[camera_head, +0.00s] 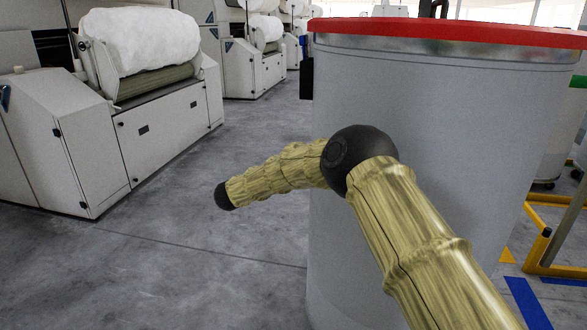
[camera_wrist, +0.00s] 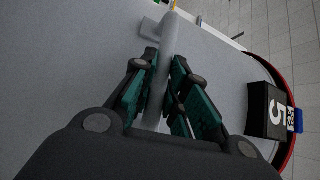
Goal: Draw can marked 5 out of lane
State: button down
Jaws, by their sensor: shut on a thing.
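A large grey can (camera_head: 440,110) with a red rim stands close in front in the head view, filling the right of the picture. Its grey side (camera_wrist: 90,60) also fills much of the wrist view. A black plate marked 5 (camera_wrist: 277,112) sits on the can near its red rim. My gripper (camera_wrist: 163,80) is shut on a pale grey upright handle (camera_wrist: 168,35) on the can's side, with a teal-padded finger on either side of it. In the head view my arm crosses in front of the can; the gripper does not show there.
White carding machines (camera_head: 140,100) with fleece rolls stand along the left. Clear grey floor (camera_head: 190,270) lies between them and the can. A yellow frame (camera_head: 545,245) and blue floor marks (camera_head: 527,303) are at the right, with another pale can behind.

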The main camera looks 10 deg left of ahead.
jog(key=shift+a, duration=0.1)
jog(key=c, duration=1.3)
grip_release()
jog(key=v, duration=1.2)
